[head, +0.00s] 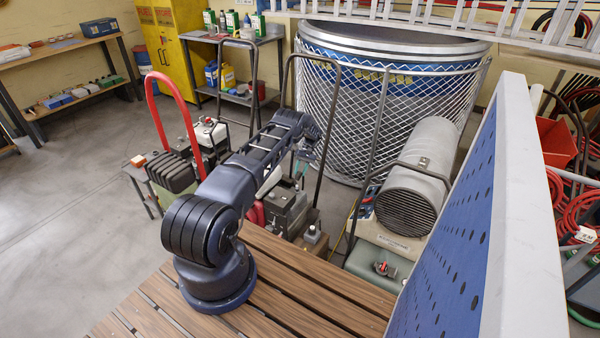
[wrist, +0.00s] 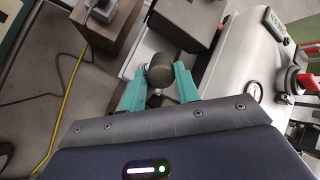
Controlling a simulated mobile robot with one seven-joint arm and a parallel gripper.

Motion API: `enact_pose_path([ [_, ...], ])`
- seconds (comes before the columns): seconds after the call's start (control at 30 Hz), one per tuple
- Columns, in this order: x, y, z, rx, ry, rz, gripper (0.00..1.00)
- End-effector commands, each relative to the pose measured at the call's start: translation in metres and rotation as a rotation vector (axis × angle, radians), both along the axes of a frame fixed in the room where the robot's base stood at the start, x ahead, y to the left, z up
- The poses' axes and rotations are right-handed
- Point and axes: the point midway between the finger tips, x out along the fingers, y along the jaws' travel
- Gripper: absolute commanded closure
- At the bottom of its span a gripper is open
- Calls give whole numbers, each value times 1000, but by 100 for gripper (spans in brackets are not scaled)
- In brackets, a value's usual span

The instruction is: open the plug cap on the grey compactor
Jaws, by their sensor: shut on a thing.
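A dark round cap (wrist: 160,69) sits between the two teal fingers of my gripper (wrist: 163,76) in the wrist view. The fingers press on it from both sides, and my gripper is shut on it. It appears to be the plug cap of the grey compactor (head: 288,211), which stands past the slatted deck in the head view. My arm reaches over the compactor there. The teal fingers show only as a small patch beyond the arm's end, and the cap cannot be made out in that view. Whether the cap has turned or lifted cannot be told.
A pale tank with a gauge (wrist: 254,91) and a red knob (wrist: 309,82) lie right of my gripper. A small box (wrist: 110,24) and a yellow cable (wrist: 66,108) lie left. Tall loop handles (head: 334,75), a mesh-caged drum (head: 350,120) and a blue perforated panel (head: 450,240) stand around.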

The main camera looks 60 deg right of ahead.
Motion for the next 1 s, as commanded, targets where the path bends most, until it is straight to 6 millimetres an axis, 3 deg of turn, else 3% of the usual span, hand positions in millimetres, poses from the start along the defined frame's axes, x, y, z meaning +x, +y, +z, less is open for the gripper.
enact_pose_path([
  [1.0,7,-8,3,144,-10,4,100],
])
